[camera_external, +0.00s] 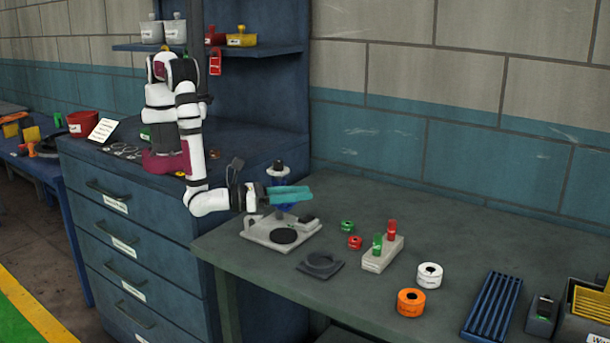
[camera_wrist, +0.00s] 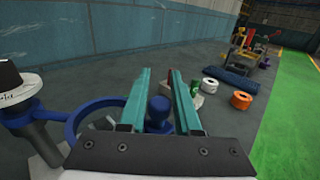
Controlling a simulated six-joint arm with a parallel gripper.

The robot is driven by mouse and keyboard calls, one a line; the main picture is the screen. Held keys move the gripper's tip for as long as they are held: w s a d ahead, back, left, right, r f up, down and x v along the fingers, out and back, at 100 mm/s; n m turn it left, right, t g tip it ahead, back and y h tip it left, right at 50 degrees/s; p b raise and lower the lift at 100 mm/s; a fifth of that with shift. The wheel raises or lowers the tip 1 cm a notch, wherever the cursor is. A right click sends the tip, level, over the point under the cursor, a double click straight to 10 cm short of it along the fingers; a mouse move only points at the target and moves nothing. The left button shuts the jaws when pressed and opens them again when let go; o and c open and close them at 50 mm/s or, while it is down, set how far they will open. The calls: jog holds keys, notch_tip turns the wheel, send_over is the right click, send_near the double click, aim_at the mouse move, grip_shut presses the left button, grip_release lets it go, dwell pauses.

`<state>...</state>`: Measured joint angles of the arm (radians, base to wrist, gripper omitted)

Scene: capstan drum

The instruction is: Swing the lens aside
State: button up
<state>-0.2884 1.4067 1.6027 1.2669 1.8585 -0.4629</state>
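The lens shows in the wrist view as a blue ring (camera_wrist: 100,122) at the lower left, partly hidden behind my gripper. A round blue knob (camera_wrist: 158,112) stands between my teal fingers. My gripper (camera_wrist: 162,72) is open, with space visible between the knob and the right finger; contact on the left is unclear. In the external view my gripper (camera_external: 308,192) is level above the light grey stand base (camera_external: 260,236), which carries a black disc (camera_external: 284,236). Blue parts of the lens mount (camera_external: 275,181) show behind my fingers, under a black-topped white post (camera_external: 278,169).
On the bench, a black holder (camera_external: 321,264) lies in front of the stand. A grey block (camera_external: 380,256) with green and red pegs, small green and red rings, a white roll (camera_external: 429,275) and an orange roll (camera_external: 411,302) lie to the right. A blue slotted tray (camera_external: 492,307) is farther right.

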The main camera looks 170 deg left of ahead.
grip_shut()
dwell(1.1)
